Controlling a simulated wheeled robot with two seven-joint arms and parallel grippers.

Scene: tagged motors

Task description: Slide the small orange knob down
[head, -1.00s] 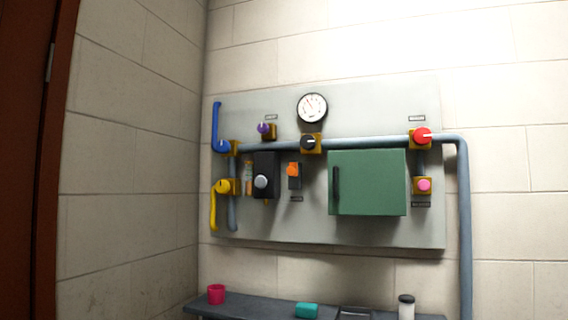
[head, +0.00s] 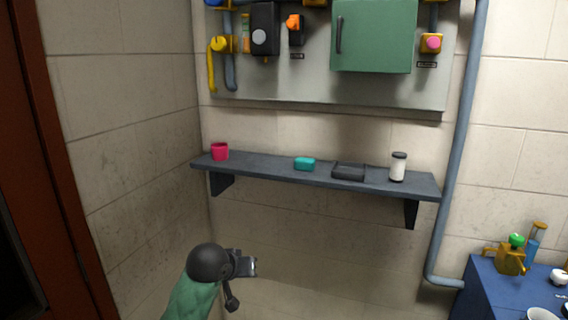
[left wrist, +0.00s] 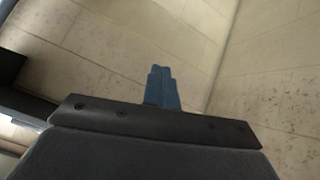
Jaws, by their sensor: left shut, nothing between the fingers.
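The small orange knob (head: 293,21) sits near the top of a dark vertical slider plate (head: 296,36) on the grey wall panel (head: 290,88) in the head view. It lies between a black box with a round grey button (head: 259,37) and the green cabinet. My left gripper (head: 252,267) is low in the head view, below the shelf and well apart from the knob. In the left wrist view its blue fingers (left wrist: 163,88) are together with nothing between them. The knob does not show in the left wrist view. My right gripper is in neither view.
The green cabinet (head: 375,36) juts out right of the knob. A yellow lever (head: 211,65) hangs at left. The dark shelf (head: 258,168) holds a red cup (head: 220,151), a teal block (head: 304,163), a black tray (head: 348,172) and a white jar (head: 398,168). A blue table (head: 490,297) stands at right.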

